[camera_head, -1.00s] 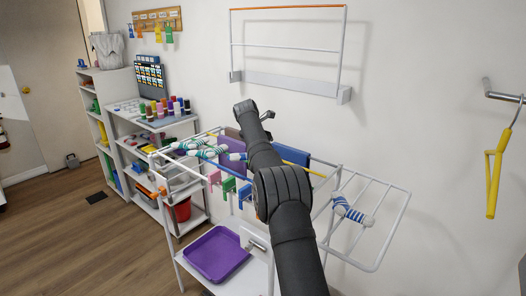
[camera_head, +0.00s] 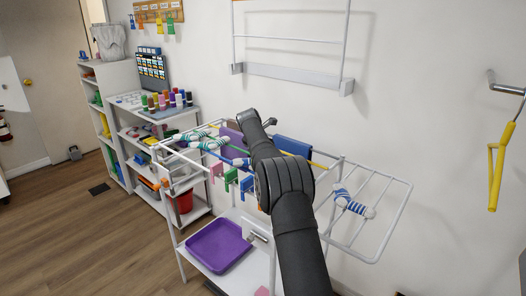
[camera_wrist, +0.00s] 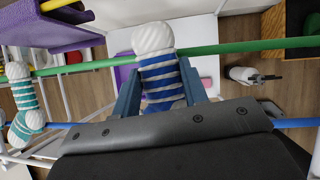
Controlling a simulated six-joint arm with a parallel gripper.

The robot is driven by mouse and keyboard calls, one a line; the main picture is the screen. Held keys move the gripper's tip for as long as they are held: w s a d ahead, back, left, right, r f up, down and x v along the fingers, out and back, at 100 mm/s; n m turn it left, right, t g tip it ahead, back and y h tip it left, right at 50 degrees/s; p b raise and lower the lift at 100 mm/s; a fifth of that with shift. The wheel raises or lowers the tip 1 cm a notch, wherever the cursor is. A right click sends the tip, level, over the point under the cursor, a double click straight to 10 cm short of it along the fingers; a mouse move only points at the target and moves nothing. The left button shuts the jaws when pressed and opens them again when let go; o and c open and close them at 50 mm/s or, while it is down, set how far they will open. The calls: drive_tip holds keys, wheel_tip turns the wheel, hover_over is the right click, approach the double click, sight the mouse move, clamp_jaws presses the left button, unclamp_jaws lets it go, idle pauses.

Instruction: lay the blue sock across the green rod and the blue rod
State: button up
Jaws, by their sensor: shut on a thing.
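The blue sock (camera_wrist: 160,75), white with blue stripes, is between the two fingers of my gripper (camera_wrist: 160,88), which is shut on it. Its white end overlaps the green rod (camera_wrist: 245,48) in the wrist view; I cannot tell whether it touches. The blue rod (camera_wrist: 59,125) runs nearer the wrist and is mostly hidden behind my gripper. In the head view part of the blue sock (camera_head: 240,162) shows beside my arm, which hides the gripper there.
Teal-striped socks (camera_head: 202,140) lie on the rack's rods to the left. Another blue-striped sock (camera_head: 353,203) lies on the right wing. Purple cloth (camera_head: 230,137) and blue cloth (camera_head: 292,146) hang at the back. A purple tray (camera_head: 218,246) sits below.

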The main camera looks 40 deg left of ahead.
drive_tip(key=shift+f, duration=0.35)
drive_tip(key=o, duration=0.9)
drive_tip(key=v, duration=1.7)
drive_tip(key=shift+s+r, duration=0.2)
drive_tip(key=shift+f, duration=0.1)
